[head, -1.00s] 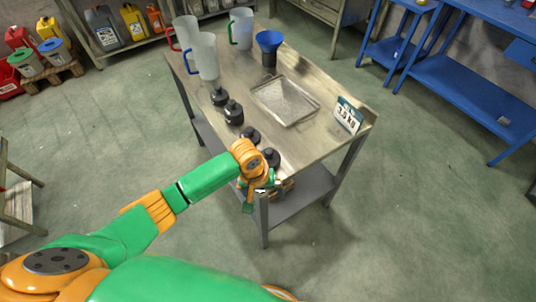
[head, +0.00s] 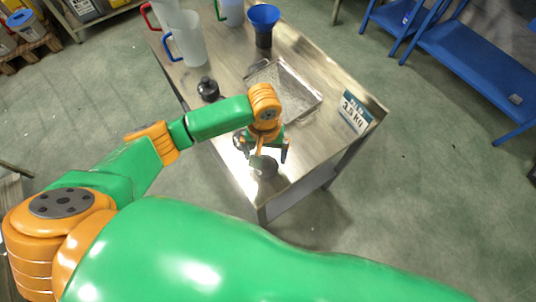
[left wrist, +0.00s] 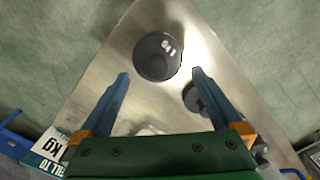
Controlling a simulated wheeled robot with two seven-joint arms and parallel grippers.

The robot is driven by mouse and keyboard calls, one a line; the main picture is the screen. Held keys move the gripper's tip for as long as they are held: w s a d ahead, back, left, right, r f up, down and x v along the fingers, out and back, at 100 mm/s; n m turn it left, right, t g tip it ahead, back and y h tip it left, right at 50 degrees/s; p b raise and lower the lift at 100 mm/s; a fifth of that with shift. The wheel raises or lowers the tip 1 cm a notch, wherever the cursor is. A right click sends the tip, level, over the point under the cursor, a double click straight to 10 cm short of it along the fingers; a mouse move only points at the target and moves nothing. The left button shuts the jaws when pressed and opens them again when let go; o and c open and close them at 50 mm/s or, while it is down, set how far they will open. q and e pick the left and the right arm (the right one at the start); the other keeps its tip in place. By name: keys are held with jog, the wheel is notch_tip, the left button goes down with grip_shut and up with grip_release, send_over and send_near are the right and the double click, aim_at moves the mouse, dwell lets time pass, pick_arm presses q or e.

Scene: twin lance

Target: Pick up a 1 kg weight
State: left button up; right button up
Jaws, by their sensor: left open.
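A dark round weight (head: 264,167) sits near the front corner of the metal table. My left gripper (head: 268,157) is open above it, fingers pointing down. In the left wrist view this weight (left wrist: 157,58) shows from above with a white marking that I cannot read for certain; it lies at and just beyond the open fingertips (left wrist: 160,75). A second dark weight (left wrist: 192,97) is partly hidden by the right-hand finger. Another black weight (head: 207,90) stands farther back on the left table edge. My right gripper is not in view.
The metal table (head: 330,135) also holds a shallow tray (head: 288,90), a blue funnel-topped container (head: 264,22), jugs (head: 189,42) and a sign (head: 355,112) reading about 3.5 kg. A blue bench (head: 470,75) stands at the right. Floor between is clear.

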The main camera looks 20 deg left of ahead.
aim_at(266, 165)
pick_arm(q)
jog(key=f, duration=0.1)
jog(key=s+f, duration=0.1)
jog(key=f, duration=0.2)
jog(key=shift+s+d, duration=0.3)
jog(key=shift+w+a+f, duration=0.1)
jog(key=shift+w+f, duration=0.15)
jog(key=shift+f, duration=0.1)
jog(key=shift+w, duration=0.1)
grip_shut()
